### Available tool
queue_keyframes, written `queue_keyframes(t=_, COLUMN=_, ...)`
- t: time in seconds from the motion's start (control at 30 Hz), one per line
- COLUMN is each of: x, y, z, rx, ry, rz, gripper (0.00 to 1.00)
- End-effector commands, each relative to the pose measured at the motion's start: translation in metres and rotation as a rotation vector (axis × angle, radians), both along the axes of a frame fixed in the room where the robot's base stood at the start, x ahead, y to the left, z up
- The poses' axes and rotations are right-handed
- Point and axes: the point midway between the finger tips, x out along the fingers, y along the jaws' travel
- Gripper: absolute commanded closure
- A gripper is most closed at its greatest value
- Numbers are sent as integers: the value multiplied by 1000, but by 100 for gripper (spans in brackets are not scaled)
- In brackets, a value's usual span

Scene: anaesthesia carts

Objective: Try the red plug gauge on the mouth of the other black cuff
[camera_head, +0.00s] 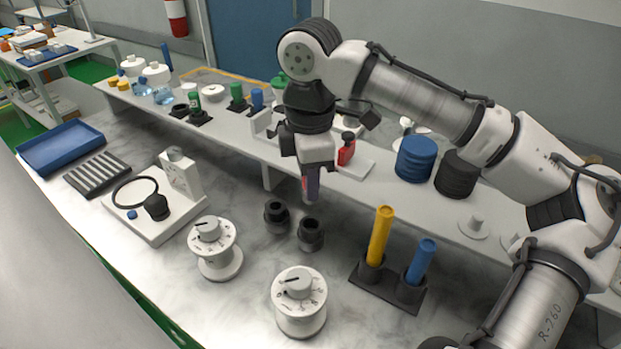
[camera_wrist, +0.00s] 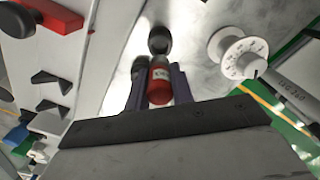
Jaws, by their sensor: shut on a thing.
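My gripper (camera_head: 311,188) is shut on the red plug gauge (camera_wrist: 160,84), which points away from the wrist between the two fingers. In the head view the gauge is mostly hidden by the fingers. Two black cuffs stand on the grey table: one farther back (camera_head: 277,216) and one nearer, to its right (camera_head: 311,235). The gripper is above and behind them, apart from both. In the wrist view one cuff (camera_wrist: 159,40) shows its open mouth just beyond the gauge tip; the other (camera_wrist: 138,67) is partly hidden by a finger and the gauge.
A black stand (camera_head: 388,291) holds a yellow gauge (camera_head: 380,235) and a blue gauge (camera_head: 421,262) to the right. Two white dials (camera_head: 215,250) (camera_head: 300,302) stand in front. A raised white shelf (camera_head: 240,135) with several parts runs behind. A blue tray (camera_head: 60,147) lies far left.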

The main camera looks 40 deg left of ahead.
Motion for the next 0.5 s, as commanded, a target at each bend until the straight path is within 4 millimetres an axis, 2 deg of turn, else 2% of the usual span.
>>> queue_keyframes(t=0.3, x=0, y=0, z=3, rx=1, ry=1, rz=3, gripper=97)
queue_keyframes(t=0.5, x=0, y=0, z=-16, rx=1, ry=1, rz=2, gripper=97)
